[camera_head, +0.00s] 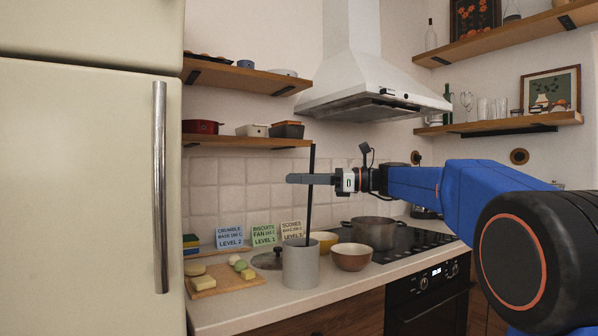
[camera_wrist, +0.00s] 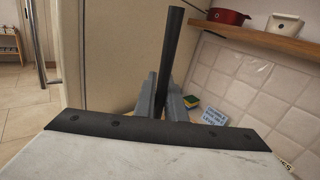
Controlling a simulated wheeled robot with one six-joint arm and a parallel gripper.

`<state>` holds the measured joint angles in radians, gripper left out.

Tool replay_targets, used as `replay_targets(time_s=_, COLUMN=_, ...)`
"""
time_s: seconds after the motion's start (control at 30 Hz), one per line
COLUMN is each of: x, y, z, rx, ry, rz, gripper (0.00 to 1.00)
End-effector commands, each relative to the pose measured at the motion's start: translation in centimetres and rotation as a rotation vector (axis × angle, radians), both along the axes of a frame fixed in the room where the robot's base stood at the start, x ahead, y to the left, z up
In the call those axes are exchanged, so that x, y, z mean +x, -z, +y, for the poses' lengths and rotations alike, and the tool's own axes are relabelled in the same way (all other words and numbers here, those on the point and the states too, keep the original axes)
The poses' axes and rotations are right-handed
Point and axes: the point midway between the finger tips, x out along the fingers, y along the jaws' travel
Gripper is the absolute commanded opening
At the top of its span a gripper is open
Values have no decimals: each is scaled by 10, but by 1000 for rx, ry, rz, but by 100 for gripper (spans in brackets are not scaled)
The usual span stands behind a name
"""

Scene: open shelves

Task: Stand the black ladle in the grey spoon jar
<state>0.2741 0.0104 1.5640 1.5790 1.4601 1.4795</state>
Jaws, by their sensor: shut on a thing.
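The black ladle (camera_head: 309,212) shows as a long, thin dark handle, close to upright with a slight tilt. My gripper (camera_head: 310,179) is shut on the handle, well above the counter. In the wrist view the handle (camera_wrist: 172,50) rises between the two grey fingers of my gripper (camera_wrist: 160,97). The grey spoon jar (camera_head: 300,268) stands upright on the counter below my gripper. The handle runs down to the jar's mouth, and its lower end and the ladle's bowl are hidden there. The jar does not show in the wrist view.
A brown bowl (camera_head: 350,258) stands close right of the jar, with a yellow bowl (camera_head: 324,241) and a pot (camera_head: 373,233) behind. A cutting board (camera_head: 222,281) with food lies to the left. A shelf (camera_head: 245,142) and the range hood (camera_head: 372,92) hang above.

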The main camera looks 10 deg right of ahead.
Motion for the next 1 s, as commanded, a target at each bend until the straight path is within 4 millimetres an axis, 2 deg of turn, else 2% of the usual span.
replay_targets(time_s=0.4, x=0, y=30, z=0, rx=0, ry=0, rz=1, gripper=0)
replay_targets(time_s=0.9, x=0, y=36, z=0, rx=0, ry=0, rz=-1, gripper=0)
replay_targets(time_s=0.93, x=0, y=36, z=0, rx=0, ry=0, rz=-1, gripper=17)
replay_targets(time_s=1.0, x=0, y=36, z=0, rx=0, ry=0, rz=-1, gripper=32)
